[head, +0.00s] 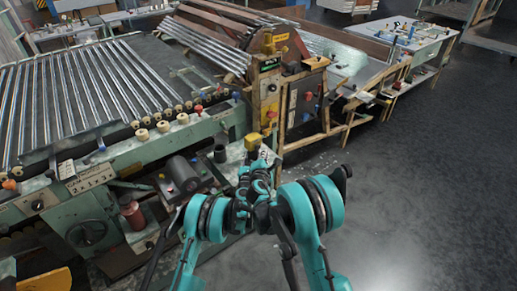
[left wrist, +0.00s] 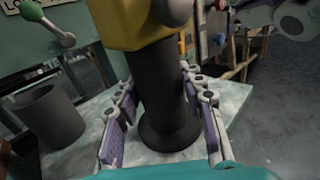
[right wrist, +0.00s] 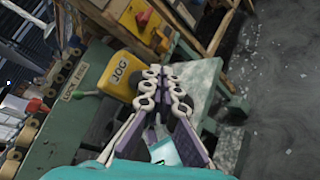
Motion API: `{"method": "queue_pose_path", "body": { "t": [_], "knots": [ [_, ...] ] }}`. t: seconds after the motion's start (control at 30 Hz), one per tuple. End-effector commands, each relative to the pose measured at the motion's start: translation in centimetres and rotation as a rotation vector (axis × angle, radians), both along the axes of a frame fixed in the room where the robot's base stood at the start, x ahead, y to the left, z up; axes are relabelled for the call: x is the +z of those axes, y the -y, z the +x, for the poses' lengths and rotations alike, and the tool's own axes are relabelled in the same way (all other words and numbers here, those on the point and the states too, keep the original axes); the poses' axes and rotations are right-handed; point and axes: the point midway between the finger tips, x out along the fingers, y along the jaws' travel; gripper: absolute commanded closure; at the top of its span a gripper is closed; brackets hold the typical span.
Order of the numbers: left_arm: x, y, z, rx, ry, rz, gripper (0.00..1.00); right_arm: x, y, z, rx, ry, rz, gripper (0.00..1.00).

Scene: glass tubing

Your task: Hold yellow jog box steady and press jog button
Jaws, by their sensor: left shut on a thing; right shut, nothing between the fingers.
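The yellow jog box (head: 253,141) sits on top of a black post beside the green machine. In the left wrist view the box (left wrist: 130,22) is cut by the top edge, above the black post (left wrist: 160,90) with its flared foot. My left gripper (left wrist: 163,105) has a finger on each side of this post and is shut on it. My right gripper (right wrist: 165,82) is shut and empty, its fingertips beside the box (right wrist: 112,76), which shows a JOG label. I cannot clearly make out the jog button. Whether the right fingertips touch the box is unclear.
A pale green tabletop (left wrist: 85,135) bears the post and a dark cup (left wrist: 48,117). A green-knobbed lever (right wrist: 88,93) is near the box. The green machine with glass tubes (head: 75,95) is at left. Bare grey floor (head: 420,190) is at right.

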Motion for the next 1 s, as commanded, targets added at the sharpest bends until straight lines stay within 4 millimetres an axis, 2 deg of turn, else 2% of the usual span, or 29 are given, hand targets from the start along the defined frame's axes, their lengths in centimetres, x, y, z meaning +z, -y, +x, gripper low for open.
{"method": "queue_pose_path", "body": {
  "t": [0.4,1.0],
  "knots": [
    [0.0,0.0,0.0,0.000,0.000,0.000,1.00,0.0,2.2,-3.0,-0.001,0.000,0.000,1.00],
    [0.0,0.0,0.0,0.000,0.000,0.000,1.00,0.0,2.2,-3.1,0.000,0.000,0.000,1.00]
  ]
}}
